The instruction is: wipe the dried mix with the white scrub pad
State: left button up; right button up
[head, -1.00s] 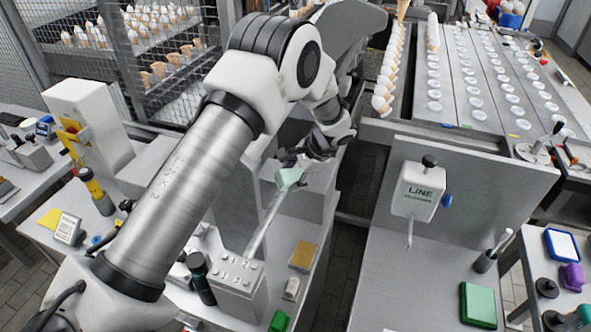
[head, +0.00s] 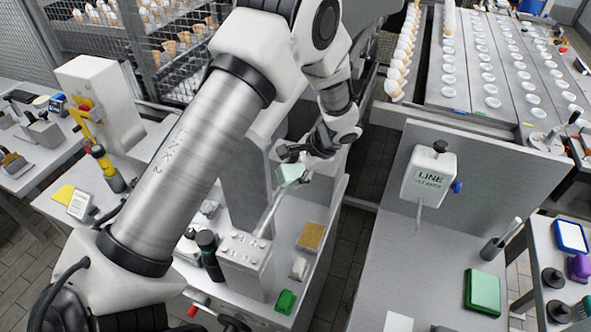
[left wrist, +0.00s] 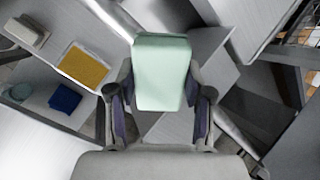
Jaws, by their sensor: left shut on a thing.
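My left gripper (head: 287,160) is shut on a pale mint-green pad (head: 291,174). In the left wrist view the pad (left wrist: 162,72) sticks out between the two fingers (left wrist: 160,100). The pad is near a slanted metal bar (head: 268,212) beside a grey box; I cannot tell whether they touch. A small whitish pad (head: 299,268) lies on the bench, between a yellow-brown pad (head: 311,236) and a green block (head: 285,302). I cannot make out any dried mix. My right gripper is not in view.
A grey box (head: 245,266) and a dark bottle (head: 209,256) stand on the left bench. A floor gap separates it from the right bench, which holds a white line cleaner unit (head: 429,175) and a green case (head: 483,292). The right bench's middle is clear.

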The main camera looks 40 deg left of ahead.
pick_arm(q)
jog(key=shift+p+v, duration=2.2)
jog(key=shift+v, duration=0.8)
jog(key=p+v, duration=0.2)
jog(key=v, duration=0.1)
